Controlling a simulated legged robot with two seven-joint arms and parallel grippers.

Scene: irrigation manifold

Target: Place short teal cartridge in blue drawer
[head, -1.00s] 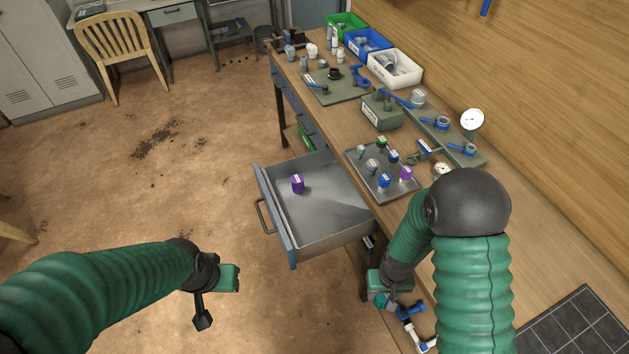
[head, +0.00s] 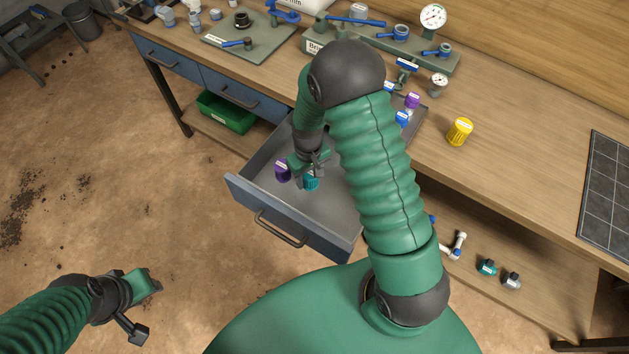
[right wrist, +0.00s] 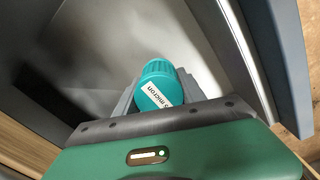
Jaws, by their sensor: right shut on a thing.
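The blue drawer (head: 290,228) is pulled open from the bench, its grey inside facing up. My right gripper (head: 311,174) is inside or just above the drawer, shut on the short teal cartridge (head: 311,183). In the right wrist view the teal cartridge (right wrist: 158,72) sits between the fingers, its white label showing, with the grey drawer interior around it. I cannot tell if it touches the drawer floor. A purple cartridge (head: 282,171) is in the drawer just left of it. My left gripper (head: 147,281) is over the floor, away from the drawer; its jaw opening is unclear.
My right arm hides part of the drawer and the tray (head: 420,120) of cartridges on the bench. A yellow cartridge (head: 459,132) stands on the benchtop. A green bin (head: 226,112) is under the bench; a teal-capped fitting (head: 487,267) lies on the lower shelf.

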